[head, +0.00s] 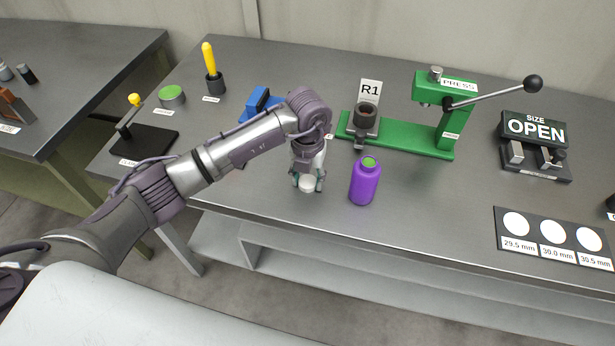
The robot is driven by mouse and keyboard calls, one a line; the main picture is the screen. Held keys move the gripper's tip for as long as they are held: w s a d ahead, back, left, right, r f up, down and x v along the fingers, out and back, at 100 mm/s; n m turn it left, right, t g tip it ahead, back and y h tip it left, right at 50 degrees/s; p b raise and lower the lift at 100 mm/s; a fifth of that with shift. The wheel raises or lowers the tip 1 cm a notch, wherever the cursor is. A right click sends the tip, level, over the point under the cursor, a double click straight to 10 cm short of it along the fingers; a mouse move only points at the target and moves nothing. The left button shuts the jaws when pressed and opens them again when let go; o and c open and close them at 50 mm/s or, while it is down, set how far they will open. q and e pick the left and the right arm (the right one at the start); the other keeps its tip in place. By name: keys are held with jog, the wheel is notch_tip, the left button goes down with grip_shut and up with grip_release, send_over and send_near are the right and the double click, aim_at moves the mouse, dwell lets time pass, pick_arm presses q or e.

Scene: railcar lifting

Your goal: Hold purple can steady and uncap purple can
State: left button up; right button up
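The purple can (364,184) stands upright on the workbench, near its front edge. Its narrow neck shows green at the top, with no white cap on it. My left gripper (307,182) points down just left of the can, apart from it. Its fingers are on either side of a round white cap (307,185) and appear shut on it. Whether the cap touches the bench is hard to tell. My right gripper is not in view, and nothing holds the can.
A green press (440,118) with a long lever and an R1 holder (366,115) stands behind the can. A size gauge (535,140) reading OPEN and a card of white discs (553,238) lie right. A blue object (260,101) sits behind my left arm.

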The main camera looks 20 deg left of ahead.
pick_arm(q)
jog(key=shift+o, duration=1.4)
